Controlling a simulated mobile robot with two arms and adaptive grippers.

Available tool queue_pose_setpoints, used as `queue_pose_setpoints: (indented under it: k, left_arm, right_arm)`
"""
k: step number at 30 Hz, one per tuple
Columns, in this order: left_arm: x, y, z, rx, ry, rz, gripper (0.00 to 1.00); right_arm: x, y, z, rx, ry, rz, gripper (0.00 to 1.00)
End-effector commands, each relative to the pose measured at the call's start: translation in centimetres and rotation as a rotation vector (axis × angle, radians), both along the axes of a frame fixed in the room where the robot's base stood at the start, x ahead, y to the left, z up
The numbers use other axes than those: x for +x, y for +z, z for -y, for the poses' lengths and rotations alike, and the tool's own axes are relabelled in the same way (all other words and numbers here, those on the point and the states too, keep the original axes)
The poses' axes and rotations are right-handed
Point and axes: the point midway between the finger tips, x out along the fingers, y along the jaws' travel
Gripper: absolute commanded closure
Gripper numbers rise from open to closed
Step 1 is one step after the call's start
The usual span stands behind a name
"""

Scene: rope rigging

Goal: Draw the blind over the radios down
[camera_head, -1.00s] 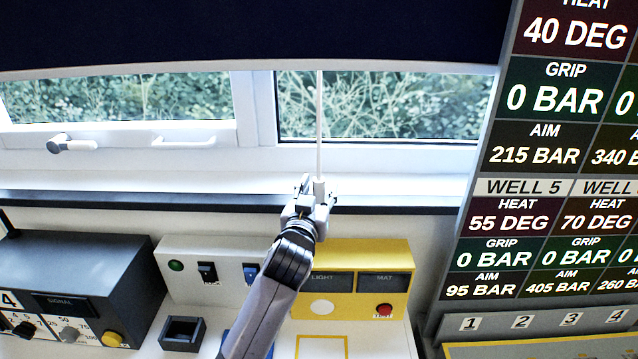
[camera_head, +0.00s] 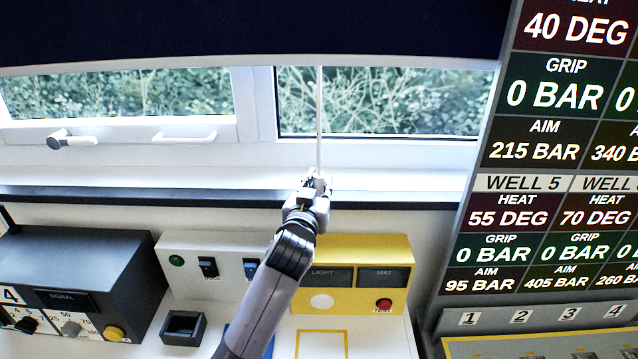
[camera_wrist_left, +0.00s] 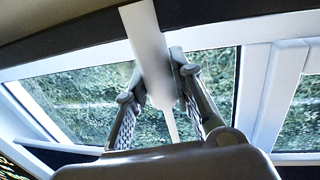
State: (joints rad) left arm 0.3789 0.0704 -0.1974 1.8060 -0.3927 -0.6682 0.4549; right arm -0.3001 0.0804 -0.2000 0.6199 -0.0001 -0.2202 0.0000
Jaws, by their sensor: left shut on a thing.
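The dark navy blind (camera_head: 250,30) spans the top of the head view, its pale lower edge just above the window glass. A thin pale cord (camera_head: 319,115) hangs from it in front of the window. My left gripper (camera_head: 315,182) is shut on the pull at the cord's lower end, at sill height. In the left wrist view, the white pull (camera_wrist_left: 148,45) sits between the two fingers of this gripper (camera_wrist_left: 158,82). The fingers partly hide the pull in the head view. I cannot tell which devices are the radios. My right gripper is not in view.
A dark signal box (camera_head: 75,285), a pale switch box (camera_head: 205,252) and a yellow box (camera_head: 355,300) stand below the sill (camera_head: 130,193). A large display board (camera_head: 555,170) rises at the right. Two window handles (camera_head: 183,137) lie left of the cord.

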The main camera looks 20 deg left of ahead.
Motion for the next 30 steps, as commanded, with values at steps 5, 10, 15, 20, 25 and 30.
queue_pose_setpoints:
  k: [5,10,15,20,25,30]
  left_arm:
    - [0.0,0.0,0.0,0.0,-0.001,0.0,1.0]
    - [0.0,0.0,0.0,0.0,-0.001,0.0,1.0]
    - [0.0,0.0,0.0,0.0,-0.001,0.0,1.0]
    - [0.0,-0.7,0.0,-0.001,0.0,-0.001,1.0]
    - [0.0,-3.2,0.1,-0.002,0.0,-0.002,1.0]
    - [0.0,-5.0,0.0,-0.001,0.0,0.0,1.0]
  right_arm:
    - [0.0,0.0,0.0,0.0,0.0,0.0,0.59]
    - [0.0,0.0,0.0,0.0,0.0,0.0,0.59]
    - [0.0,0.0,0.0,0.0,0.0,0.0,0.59]
    - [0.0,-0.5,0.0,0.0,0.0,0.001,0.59]
    - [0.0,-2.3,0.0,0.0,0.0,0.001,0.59]
    - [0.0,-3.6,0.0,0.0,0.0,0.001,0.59]
